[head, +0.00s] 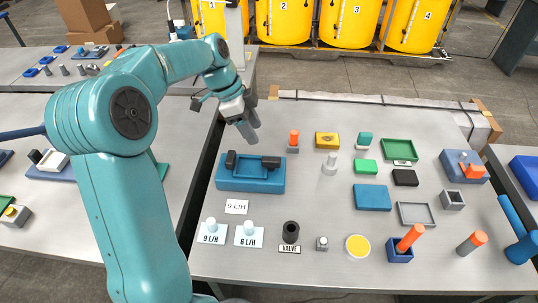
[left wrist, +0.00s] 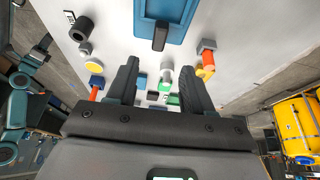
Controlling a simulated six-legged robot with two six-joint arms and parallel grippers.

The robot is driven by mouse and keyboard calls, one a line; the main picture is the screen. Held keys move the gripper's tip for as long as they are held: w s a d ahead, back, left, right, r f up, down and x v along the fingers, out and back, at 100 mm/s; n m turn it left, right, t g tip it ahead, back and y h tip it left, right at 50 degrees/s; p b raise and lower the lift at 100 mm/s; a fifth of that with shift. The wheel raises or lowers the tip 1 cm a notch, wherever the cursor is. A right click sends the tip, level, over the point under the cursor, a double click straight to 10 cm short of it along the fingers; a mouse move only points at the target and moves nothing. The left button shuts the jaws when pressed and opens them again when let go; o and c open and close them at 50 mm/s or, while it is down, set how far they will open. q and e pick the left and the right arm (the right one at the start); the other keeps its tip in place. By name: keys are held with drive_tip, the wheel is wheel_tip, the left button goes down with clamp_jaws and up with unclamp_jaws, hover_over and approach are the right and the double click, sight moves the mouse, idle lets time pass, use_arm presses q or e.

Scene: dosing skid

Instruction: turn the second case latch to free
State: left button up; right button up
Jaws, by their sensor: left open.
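The blue case (head: 250,185) lies on the table at left of centre. The left latch (head: 231,159) points away from me, and the right latch (head: 271,162) lies crosswise, along the case's length. My left gripper (head: 246,128) is just beyond the case's far edge, above the table, open and empty. In the left wrist view its two fingers (left wrist: 160,72) are apart. The case (left wrist: 178,10) shows at the top there with one black latch (left wrist: 160,36); the rest is cut off. My right gripper is not in view.
A "9 L/H" card (head: 237,207) and a black valve piece (head: 291,232) lie in front. Yellow tanks (head: 284,20) stand behind the table.

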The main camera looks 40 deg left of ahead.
sight(270, 159)
use_arm(q)
drive_tip(key=x, duration=1.1)
drive_tip(key=shift+f, duration=0.3)
drive_tip(key=shift+s, duration=0.1)
clamp_jaws()
